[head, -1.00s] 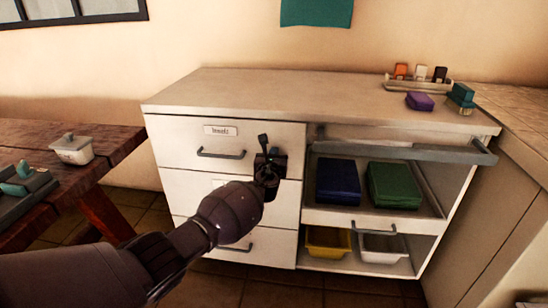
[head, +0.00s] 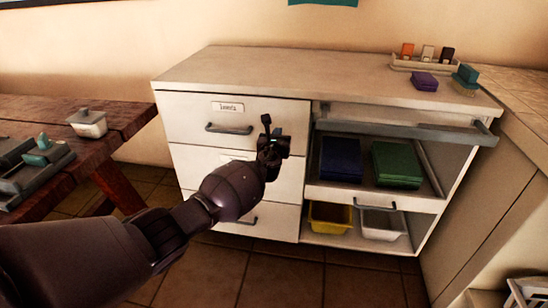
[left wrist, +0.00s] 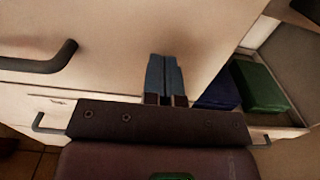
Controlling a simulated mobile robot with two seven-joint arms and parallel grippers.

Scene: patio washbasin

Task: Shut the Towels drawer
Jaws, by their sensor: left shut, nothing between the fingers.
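The Towels drawer (head: 190,118) is the top left drawer of the cabinet, with a white label and a dark bar handle (head: 228,129). Its front looks flush with the drawer fronts below, with no gap visible. My left gripper (head: 277,136) is shut and empty in front of the right part of the drawer front, right of the handle. In the left wrist view, the closed blue-grey fingers (left wrist: 163,76) point at the pale drawer front, and the handle (left wrist: 42,64) is at the left. Contact cannot be told. My right gripper is not in view.
Right of the drawers are open shelves with a blue folded stack (head: 341,158), a green one (head: 397,164) and a grey rail (head: 400,131) across the top. A tray (head: 425,66) and purple block (head: 424,81) stand on the countertop. A wooden table (head: 125,120) is at left.

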